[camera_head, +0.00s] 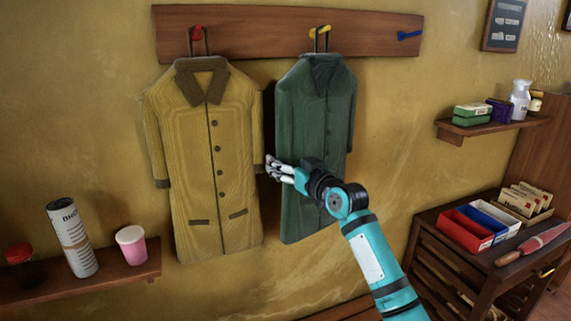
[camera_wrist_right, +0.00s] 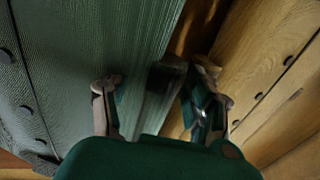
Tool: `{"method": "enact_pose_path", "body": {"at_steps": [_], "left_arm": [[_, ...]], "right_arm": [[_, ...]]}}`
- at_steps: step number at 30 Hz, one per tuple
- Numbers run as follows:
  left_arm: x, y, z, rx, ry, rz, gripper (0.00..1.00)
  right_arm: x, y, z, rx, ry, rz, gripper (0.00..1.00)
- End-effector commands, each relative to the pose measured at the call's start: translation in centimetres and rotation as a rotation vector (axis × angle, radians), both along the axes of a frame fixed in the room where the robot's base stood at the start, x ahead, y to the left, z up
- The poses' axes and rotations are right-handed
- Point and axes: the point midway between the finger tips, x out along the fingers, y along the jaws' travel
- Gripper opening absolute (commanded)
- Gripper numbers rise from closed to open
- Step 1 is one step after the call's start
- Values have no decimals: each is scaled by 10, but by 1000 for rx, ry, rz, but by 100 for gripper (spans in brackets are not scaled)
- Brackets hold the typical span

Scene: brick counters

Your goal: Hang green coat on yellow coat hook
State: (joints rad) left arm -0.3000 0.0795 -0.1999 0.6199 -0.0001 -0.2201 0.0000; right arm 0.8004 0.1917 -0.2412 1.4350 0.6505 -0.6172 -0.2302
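The green coat (camera_head: 322,110) hangs upright against the wall, its strap loop up at the yellow coat hook (camera_head: 320,30). The loop appears to be over the hook. My right gripper (camera_head: 273,168) is in front of the green coat's left side, near the gap between the two coats. In the right wrist view its two fingers (camera_wrist_right: 157,98) stand apart, with a dark, blurred strip between them that may be a sleeve. The green coat (camera_wrist_right: 90,50) fills the left of that view. No firm hold is visible. My left gripper is not in view.
A mustard coat (camera_head: 213,150) hangs from the red hook (camera_head: 197,33), close on the left. The blue hook (camera_head: 409,36) is bare. A low shelf (camera_head: 120,275) with a can and a pink cup is at left. A wall shelf (camera_head: 490,127) and a cabinet (camera_head: 450,250) stand at right.

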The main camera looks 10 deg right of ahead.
Motion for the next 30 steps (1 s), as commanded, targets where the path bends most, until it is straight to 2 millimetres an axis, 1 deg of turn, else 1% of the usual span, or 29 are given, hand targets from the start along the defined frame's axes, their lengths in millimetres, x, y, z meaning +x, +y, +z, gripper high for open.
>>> {"method": "enact_pose_path", "body": {"at_steps": [6,8,11,13,17,24,27,30], "left_arm": [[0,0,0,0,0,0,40],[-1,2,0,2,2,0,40],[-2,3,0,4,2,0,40],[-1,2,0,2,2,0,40],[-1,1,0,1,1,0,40],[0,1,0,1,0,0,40],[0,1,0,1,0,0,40],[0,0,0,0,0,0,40]], "right_arm": [[0,0,-1,0,2,0,64],[0,0,-5,1,10,1,64],[-3,-2,-4,0,9,1,64],[-9,-4,-4,1,8,1,64],[-29,-13,-4,-1,6,-1,64],[-76,-34,-3,-3,4,-1,64],[-91,-41,-3,-2,4,-1,64],[-102,-45,-2,-1,3,0,64]]}}
